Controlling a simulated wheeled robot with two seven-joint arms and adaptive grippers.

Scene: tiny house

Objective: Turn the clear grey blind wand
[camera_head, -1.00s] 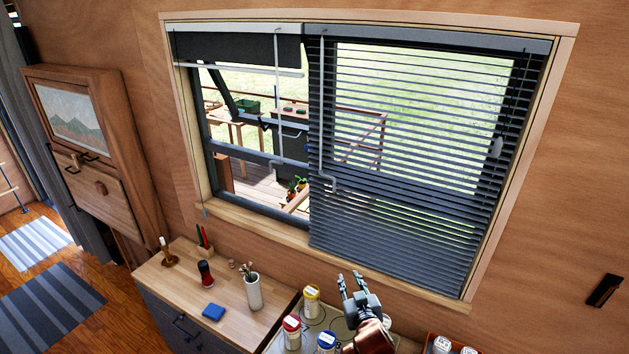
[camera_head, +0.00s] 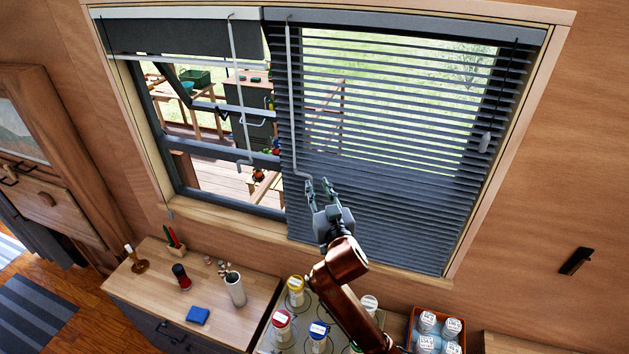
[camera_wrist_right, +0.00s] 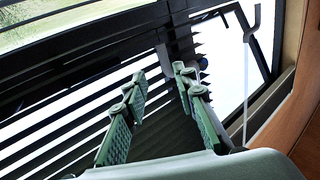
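A thin grey wand (camera_head: 291,95) hangs down the left side of the slatted blind (camera_head: 390,150) in the head view, with a cranked lower end. A second pale wand (camera_head: 237,90) hangs in front of the open left pane. I cannot tell for sure which is the clear grey one. My right gripper (camera_head: 318,185) is open and empty, its fingertips just right of and slightly below the first wand's lower end. In the right wrist view the open fingers (camera_wrist_right: 160,80) face dark slats, and a pale hooked rod (camera_wrist_right: 246,85) stands right of them. My left gripper is not in view.
Below the window, a wooden counter (camera_head: 220,330) holds a white cup (camera_head: 235,290), a blue block (camera_head: 198,315) and several jars. A red crate (camera_head: 466,335) of white-lidded jars stands to the right. A rolled-up dark shade (camera_head: 185,38) covers the left pane's top.

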